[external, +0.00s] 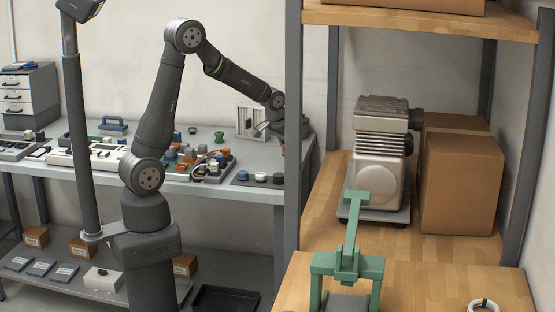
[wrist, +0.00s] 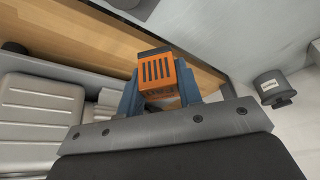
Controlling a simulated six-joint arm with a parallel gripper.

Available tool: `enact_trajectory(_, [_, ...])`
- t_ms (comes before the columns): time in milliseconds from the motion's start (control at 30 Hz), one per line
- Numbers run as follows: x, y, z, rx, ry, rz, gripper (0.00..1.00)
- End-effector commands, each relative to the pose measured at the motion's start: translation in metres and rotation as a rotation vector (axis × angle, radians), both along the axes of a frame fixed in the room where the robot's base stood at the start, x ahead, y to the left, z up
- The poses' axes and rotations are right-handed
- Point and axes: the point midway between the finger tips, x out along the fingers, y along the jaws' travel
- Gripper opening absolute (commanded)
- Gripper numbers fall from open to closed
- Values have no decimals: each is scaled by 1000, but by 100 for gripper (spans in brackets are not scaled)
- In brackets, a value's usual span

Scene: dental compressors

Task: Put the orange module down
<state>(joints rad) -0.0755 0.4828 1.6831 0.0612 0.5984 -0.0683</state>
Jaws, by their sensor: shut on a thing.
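The orange module (wrist: 160,76), a small block with dark slots in its face, shows in the wrist view between the two blue-grey fingers of my gripper (wrist: 160,88). My gripper is shut on it. In the external view the end of my arm is over the right end of the grey workbench, beside the shelf post. I cannot tell how high the module is above any surface.
The grey workbench (external: 262,160) carries several parts and trays. The wooden shelf unit right of the post holds a silver compressor (external: 379,165), a cardboard box (external: 455,185) and a green clamp frame (external: 350,262). A dark grey labelled cylinder (wrist: 272,88) is at right in the wrist view.

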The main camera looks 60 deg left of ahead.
Motion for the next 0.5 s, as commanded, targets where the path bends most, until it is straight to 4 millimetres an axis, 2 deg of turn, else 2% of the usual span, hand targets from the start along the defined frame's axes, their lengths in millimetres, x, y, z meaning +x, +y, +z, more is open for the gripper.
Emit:
enact_trajectory(33, [-7, -24, -3, 3, 1, -31, 9])
enact_trajectory(100, [-17, -52, -8, 5, 1, -61, 9])
enact_trajectory(267, [-46, -111, -18, 9, -1, -135, 9])
enact_trajectory(500, [-101, -188, -32, 9, -7, -253, 9])
